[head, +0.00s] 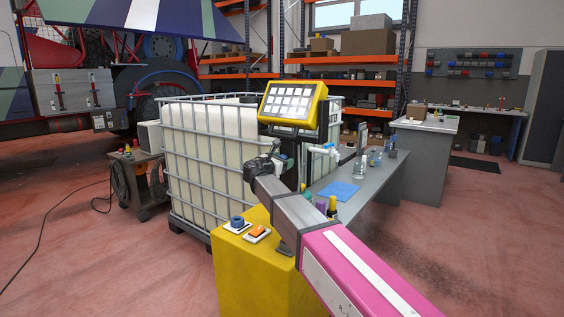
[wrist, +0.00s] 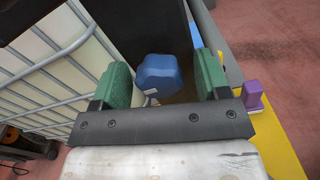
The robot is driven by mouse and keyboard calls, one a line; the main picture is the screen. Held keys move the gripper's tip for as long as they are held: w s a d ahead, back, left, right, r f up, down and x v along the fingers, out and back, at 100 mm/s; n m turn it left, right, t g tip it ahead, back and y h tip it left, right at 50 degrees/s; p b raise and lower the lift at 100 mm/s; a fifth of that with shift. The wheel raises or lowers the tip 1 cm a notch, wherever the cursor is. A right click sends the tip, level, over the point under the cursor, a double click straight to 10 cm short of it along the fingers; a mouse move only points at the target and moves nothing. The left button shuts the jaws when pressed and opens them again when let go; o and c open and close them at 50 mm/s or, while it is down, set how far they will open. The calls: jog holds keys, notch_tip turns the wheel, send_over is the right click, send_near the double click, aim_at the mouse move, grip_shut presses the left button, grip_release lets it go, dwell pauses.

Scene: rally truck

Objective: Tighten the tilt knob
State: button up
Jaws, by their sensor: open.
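A blue, lobed knob (wrist: 158,76), which I take to be the tilt knob, shows in the wrist view against a dark upright panel. My gripper (wrist: 163,78) is open, with one green finger on each side of the knob. I see gaps on both sides, the wider one on the right, and the fingers do not appear to touch it.
A caged white tank (head: 205,160) stands close on the left. A yellow pedestal (head: 240,275) below my arm carries another blue knob (head: 237,222) and an orange switch (head: 257,233). Open floor lies farther right.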

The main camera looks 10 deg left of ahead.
jog(key=c, duration=0.9)
jog(key=shift+c, duration=0.2)
jog(key=m, duration=0.4)
jog(key=shift+m, duration=0.3)
jog(key=m, duration=0.4)
jog(key=shift+m, duration=0.3)
jog(key=m, duration=0.4)
jog(key=shift+m, duration=0.3)
jog(key=m, duration=0.4)
jog(key=shift+s+m, duration=0.1)
jog(key=shift+m, duration=0.2)
